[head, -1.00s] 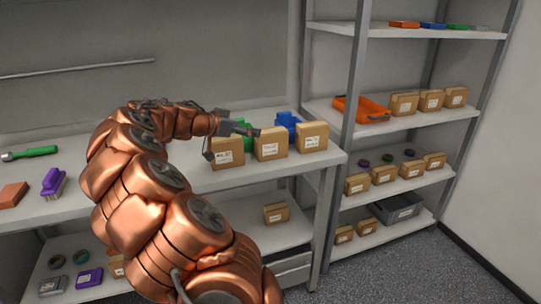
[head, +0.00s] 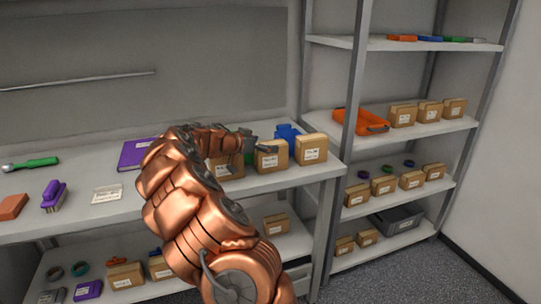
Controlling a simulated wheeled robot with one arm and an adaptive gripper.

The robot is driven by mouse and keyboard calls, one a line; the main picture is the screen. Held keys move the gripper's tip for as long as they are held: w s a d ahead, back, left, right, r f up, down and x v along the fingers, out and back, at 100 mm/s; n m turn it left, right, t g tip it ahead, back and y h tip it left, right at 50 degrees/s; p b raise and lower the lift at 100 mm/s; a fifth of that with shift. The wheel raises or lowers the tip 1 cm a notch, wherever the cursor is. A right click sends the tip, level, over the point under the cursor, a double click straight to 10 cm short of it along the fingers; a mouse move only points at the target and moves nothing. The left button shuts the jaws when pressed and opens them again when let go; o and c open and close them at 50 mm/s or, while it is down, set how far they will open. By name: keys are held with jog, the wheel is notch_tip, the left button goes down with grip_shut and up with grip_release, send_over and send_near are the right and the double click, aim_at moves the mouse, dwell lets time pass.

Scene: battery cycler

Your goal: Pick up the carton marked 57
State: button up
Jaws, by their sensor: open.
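Three brown cartons with white labels stand in a row on the workbench: the left carton (head: 228,167), the middle carton (head: 271,158) and the right carton (head: 311,150). The label print is too small to read surely, so I cannot tell which is marked 57. My gripper (head: 262,152) is open at the left and middle cartons, with its fingers in front of their upper parts. My wrist hides part of the left carton. I cannot tell whether the fingers touch either carton.
A blue item (head: 288,132) stands behind the cartons. A purple book (head: 138,154), a purple brush (head: 53,195) and a white label card (head: 107,194) lie on the bench to the left. A shelf rack with more cartons (head: 403,116) and an orange tray (head: 352,122) stands at right.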

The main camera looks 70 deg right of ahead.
jog(key=shift+s+d, duration=0.1)
jog(key=shift+d, duration=0.15)
jog(key=shift+c, duration=0.2)
grip_shut()
dwell(0.6)
